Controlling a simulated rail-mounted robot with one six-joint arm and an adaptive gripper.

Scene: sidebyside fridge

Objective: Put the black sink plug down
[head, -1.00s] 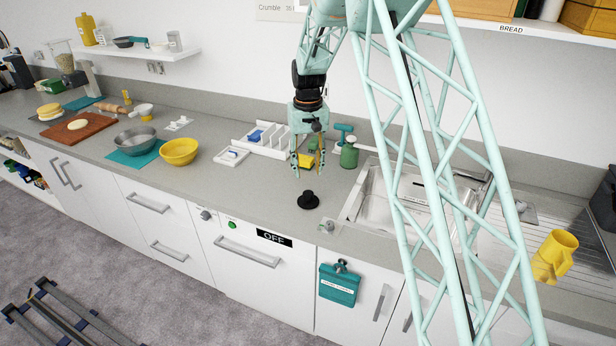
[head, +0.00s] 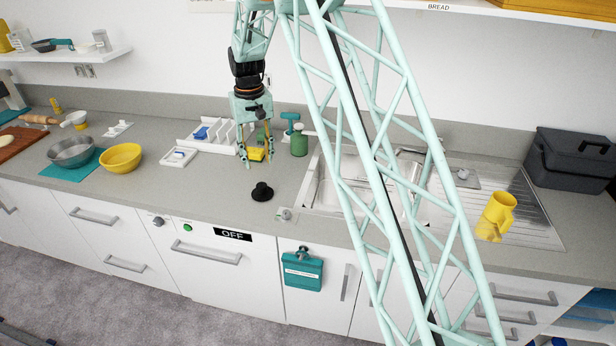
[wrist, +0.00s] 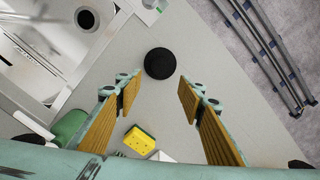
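The black sink plug (head: 262,192) stands on the grey counter left of the sink, in front of my gripper. In the wrist view the plug (wrist: 160,63) shows as a dark round disc just beyond the fingertips, in line with the gap between them. My gripper (head: 257,162) is open and empty above the counter, its wooden-faced fingers wide apart in the wrist view (wrist: 157,88). The fingers do not touch the plug. The steel sink (head: 318,180) is to the right; its dark round drain hole (wrist: 86,19) shows at upper left in the wrist view.
A yellow sponge (wrist: 139,140) lies on the counter below my gripper. A green bottle (head: 299,144) stands just right of it. A white rack (head: 218,138) and small white tray (head: 180,156) are left. The counter around the plug is clear towards the front edge.

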